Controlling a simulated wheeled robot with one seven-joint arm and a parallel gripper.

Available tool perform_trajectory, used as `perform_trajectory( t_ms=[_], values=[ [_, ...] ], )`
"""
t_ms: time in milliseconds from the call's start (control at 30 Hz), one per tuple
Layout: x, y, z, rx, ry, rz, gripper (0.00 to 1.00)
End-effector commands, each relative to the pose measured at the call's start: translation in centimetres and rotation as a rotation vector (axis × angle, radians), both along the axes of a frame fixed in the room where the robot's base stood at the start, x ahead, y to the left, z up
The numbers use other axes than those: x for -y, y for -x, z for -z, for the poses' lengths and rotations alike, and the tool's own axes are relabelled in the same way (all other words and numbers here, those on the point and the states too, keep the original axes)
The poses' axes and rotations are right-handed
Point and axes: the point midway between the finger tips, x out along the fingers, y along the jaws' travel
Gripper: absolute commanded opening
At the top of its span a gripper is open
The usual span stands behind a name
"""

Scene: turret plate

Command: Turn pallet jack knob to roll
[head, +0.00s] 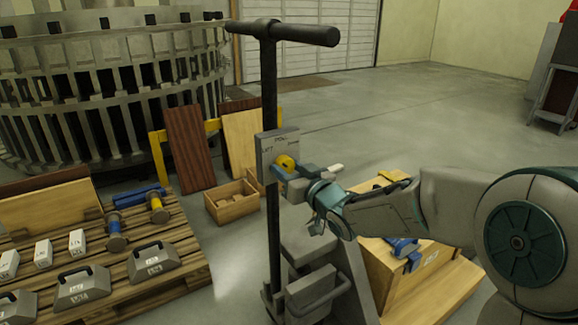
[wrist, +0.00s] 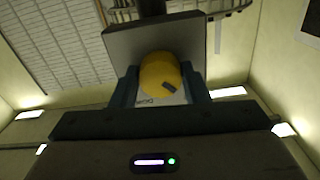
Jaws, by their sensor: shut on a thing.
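The pallet jack (head: 268,150) stands upright, with a black T-handle on a dark column. A grey plate (head: 278,143) on the column bears small lettering, of which "LIFT" and "ROLL" seem to show. The yellow knob (head: 286,162) sits on this plate. It also shows in the wrist view (wrist: 160,74), with a small blue-grey mark right of its middle. My gripper (head: 288,170) is at the plate from the right. In the wrist view my gripper (wrist: 160,88) has one finger on each side of the knob, shut on it. The knob's lower edge and part of the lettering are hidden.
A wooden pallet (head: 140,262) at left carries grey weights, white blocks and blue and yellow tools. A small wooden box (head: 232,205) stands behind the jack. A wooden crate (head: 405,270) is beneath my arm. Open floor (head: 430,120) lies behind.

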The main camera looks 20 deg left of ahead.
Motion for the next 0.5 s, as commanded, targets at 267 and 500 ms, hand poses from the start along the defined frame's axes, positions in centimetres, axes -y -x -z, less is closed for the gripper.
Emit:
perform_trajectory(
  t_ms=[267, 500],
  values=[
    [0.03, 0.00, -0.32, -0.187, -0.156, 0.001, 0.18],
    [-0.01, 0.06, -0.27, -0.342, -0.289, 0.001, 0.18]
  ],
)
